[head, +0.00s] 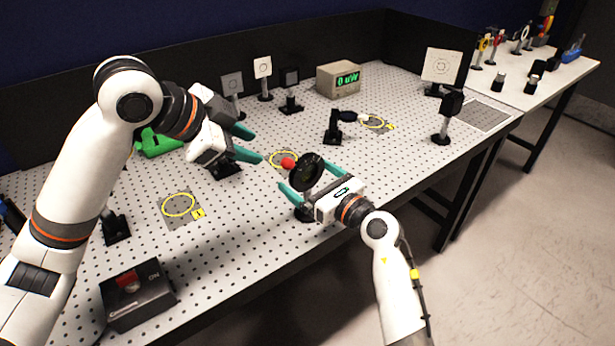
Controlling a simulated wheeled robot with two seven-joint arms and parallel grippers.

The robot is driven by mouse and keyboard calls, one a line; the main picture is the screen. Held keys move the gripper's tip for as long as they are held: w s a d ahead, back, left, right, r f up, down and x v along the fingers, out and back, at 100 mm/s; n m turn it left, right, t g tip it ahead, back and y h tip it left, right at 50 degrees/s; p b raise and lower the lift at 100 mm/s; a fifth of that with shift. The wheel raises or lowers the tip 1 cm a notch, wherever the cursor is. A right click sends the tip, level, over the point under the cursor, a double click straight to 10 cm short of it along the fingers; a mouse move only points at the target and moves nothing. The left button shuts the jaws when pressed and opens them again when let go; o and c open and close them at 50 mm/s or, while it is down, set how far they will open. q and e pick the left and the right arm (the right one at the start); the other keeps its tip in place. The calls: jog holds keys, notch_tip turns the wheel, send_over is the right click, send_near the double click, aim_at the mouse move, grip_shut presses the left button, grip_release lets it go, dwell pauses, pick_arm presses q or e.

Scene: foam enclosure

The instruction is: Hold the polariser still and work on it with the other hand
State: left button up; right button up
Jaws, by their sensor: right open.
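The polariser (309,174) is a dark round disc in a black mount, upright near the front edge of the perforated table. A red knob (288,164) sticks out at its left side. My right gripper (306,177) is open, with one green finger on each side of the polariser's lower part. I cannot tell whether the fingers touch it. My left gripper (258,146) is open and empty, its green fingertips pointing right, short of the red knob. The polariser's post is partly hidden behind my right gripper.
Yellow ring markers (179,205) lie on the perforated table (235,255). A black ON box (137,296) stands at the front left. Several mounted optics and a meter (338,79) stand towards the back. A black stand (334,130) is behind the polariser.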

jog(key=shift+w+a, duration=0.35)
jog(key=shift+c, duration=0.2)
